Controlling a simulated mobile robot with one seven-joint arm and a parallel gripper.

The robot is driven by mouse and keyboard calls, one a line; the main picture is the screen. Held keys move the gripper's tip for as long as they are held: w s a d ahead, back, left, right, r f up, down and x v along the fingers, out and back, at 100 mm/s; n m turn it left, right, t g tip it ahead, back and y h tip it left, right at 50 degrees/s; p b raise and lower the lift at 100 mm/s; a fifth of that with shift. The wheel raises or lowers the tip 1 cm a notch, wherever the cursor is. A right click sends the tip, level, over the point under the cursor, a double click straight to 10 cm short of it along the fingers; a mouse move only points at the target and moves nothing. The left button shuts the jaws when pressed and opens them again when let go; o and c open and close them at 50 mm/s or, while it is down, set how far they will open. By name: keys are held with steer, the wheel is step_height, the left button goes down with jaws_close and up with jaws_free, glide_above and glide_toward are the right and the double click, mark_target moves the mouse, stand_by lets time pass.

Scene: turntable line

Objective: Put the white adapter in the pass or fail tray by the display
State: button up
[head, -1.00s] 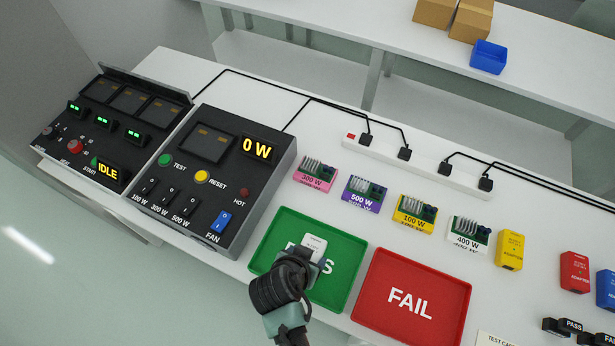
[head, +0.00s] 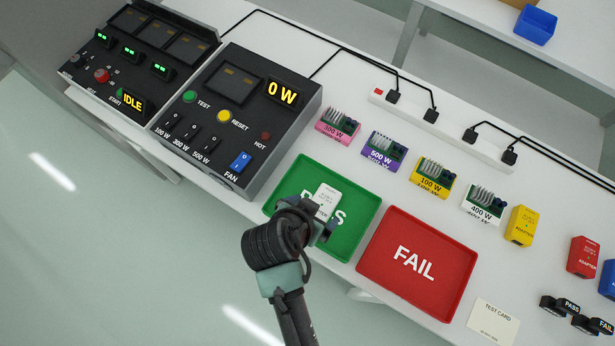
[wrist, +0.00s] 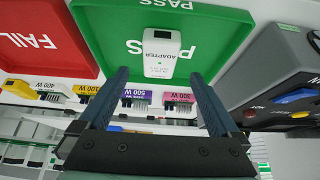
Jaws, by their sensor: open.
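The white adapter (head: 326,199) lies in the green PASS tray (head: 359,228), covering part of its lettering. In the wrist view the adapter (wrist: 160,52) shows whole on the tray floor, beyond the fingertips. My gripper (head: 318,215) is over the tray at the adapter's near end. Its two fingers (wrist: 160,75) are apart, with no object held between them. The red FAIL tray (head: 440,243) is empty, just right of the PASS tray. The display (head: 283,93) on the dark test box reads 0 W.
The test box (head: 255,165) stands left of the trays. Several load boards (head: 383,150) line up behind them. A yellow adapter (head: 521,227), a red adapter (head: 583,257) and a test card (head: 493,321) lie to the right.

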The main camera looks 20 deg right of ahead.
steer(key=w+a+r+n+t+y, duration=0.15)
steer(key=w+r+t, duration=0.35)
steer(key=r, duration=0.8)
steer(key=w+a+r+n+t, duration=0.2)
steer(key=w+r+t, duration=0.35)
steer(key=r, duration=0.75)
steer(key=w+a+r+n+t+y, duration=0.1)
steer(key=w+a+r+n+t, duration=0.15)
steer(key=w+r, duration=0.75)
steer(key=s+r+n+t, duration=0.1)
steer(key=s+r+t, duration=0.2)
steer(key=r, duration=0.8)
steer(key=s+a+r+n+t+y, duration=0.1)
steer(key=s+r+t, duration=0.3)
steer(key=r, duration=0.6)
steer(key=s+a+r+n+t+y, duration=0.1)
steer(key=s+r+n+t, duration=0.1)
steer(key=s+r, duration=0.4)
step_height(320, 180, up, 6)
steer(key=shift+a+f+t, duration=0.15)
steer(key=shift+a+t, duration=0.1)
steer(key=shift+t, duration=0.65)
